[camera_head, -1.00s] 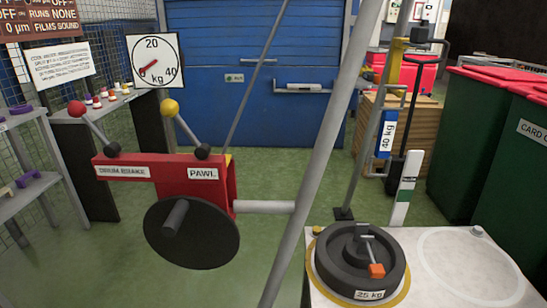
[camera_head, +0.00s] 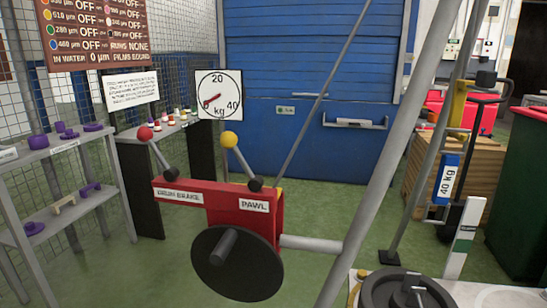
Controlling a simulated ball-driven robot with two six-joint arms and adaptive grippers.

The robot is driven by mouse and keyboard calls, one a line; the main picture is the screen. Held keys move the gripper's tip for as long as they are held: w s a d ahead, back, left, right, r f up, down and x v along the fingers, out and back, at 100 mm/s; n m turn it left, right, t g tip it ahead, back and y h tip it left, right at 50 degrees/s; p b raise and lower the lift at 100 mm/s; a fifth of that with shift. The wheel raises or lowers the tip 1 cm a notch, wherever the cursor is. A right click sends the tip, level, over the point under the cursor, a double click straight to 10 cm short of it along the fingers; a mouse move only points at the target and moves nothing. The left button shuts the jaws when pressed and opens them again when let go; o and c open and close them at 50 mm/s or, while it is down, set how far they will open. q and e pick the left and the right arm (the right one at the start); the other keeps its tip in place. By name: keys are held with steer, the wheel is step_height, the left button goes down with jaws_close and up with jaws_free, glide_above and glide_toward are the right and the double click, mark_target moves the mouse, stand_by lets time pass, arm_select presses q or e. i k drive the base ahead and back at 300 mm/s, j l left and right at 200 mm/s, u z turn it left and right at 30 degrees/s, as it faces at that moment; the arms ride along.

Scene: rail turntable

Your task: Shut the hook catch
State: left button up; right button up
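I cannot make out a hook catch for certain. A yellow part (camera_head: 459,108) stands at the right by a dark upright, above a blue plate (camera_head: 446,179) marked 40 kg. It is too small to tell whether it bears a catch or how that stands. A dark round weight (camera_head: 378,292) with a small metal bar on top sits at the lower right, cut off by the bottom edge. Neither of my grippers is in view.
A red winch housing (camera_head: 222,203) marked PAWL carries a dark disc (camera_head: 238,263) and levers with red (camera_head: 145,133) and yellow (camera_head: 228,139) knobs. A sloping grey pole (camera_head: 385,165) crosses the view. Shelves (camera_head: 55,147) stand left. Green floor (camera_head: 325,215) lies open behind the winch.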

mark_target(485, 80)
steer(key=i+l+z, duration=0.15)
steer(key=l, duration=0.25)
steer(key=i+l+z, duration=0.15)
steer(key=l, duration=0.25)
steer(key=i+l+z, duration=0.15)
steer(key=l, duration=0.2)
